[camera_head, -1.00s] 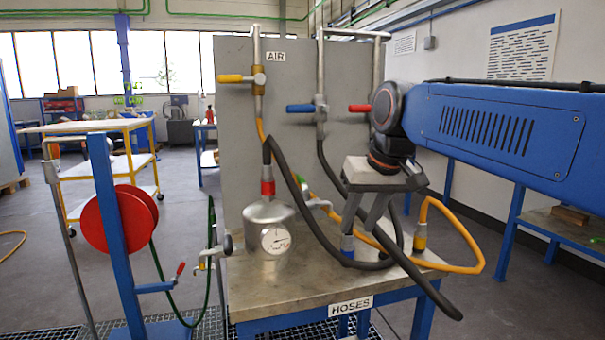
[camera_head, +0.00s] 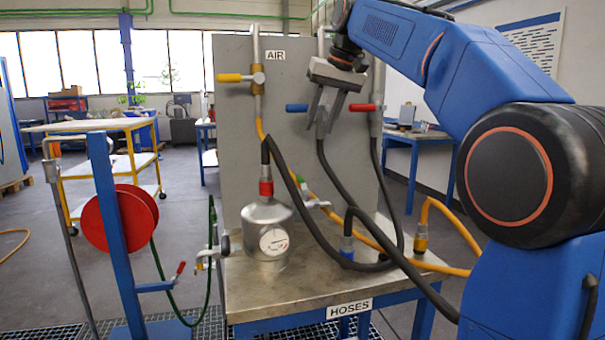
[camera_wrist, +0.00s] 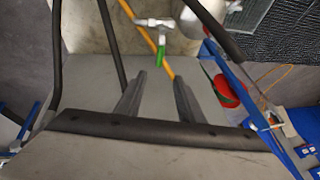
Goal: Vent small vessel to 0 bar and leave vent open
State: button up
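The small vessel (camera_head: 266,226) is a squat metal pot on the bench, with a round white gauge (camera_head: 273,240) on its front. The needle is too small to read. A red coupling (camera_head: 266,188) with a dark hose sits on its top. A green-handled valve (camera_head: 316,204) is on its right side; it also shows in the wrist view, with its green handle (camera_wrist: 159,48) beyond the fingertips. My gripper (camera_head: 321,132) is open and empty, pointing down in front of the panel, above and right of the vessel. Its fingers (camera_wrist: 157,78) are apart in the wrist view.
The grey panel (camera_head: 225,140) carries yellow (camera_head: 230,78), blue (camera_head: 297,108) and red (camera_head: 362,107) valve handles. Dark hoses (camera_head: 335,170) and a yellow hose (camera_head: 440,268) loop over the bench (camera_head: 300,290). A red hose reel (camera_head: 115,220) stands left.

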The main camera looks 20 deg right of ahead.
aim_at(302, 183)
jog(key=x, duration=1.7)
jog(key=shift+s, duration=0.1)
jog(key=shift+d, duration=0.1)
grip_shut()
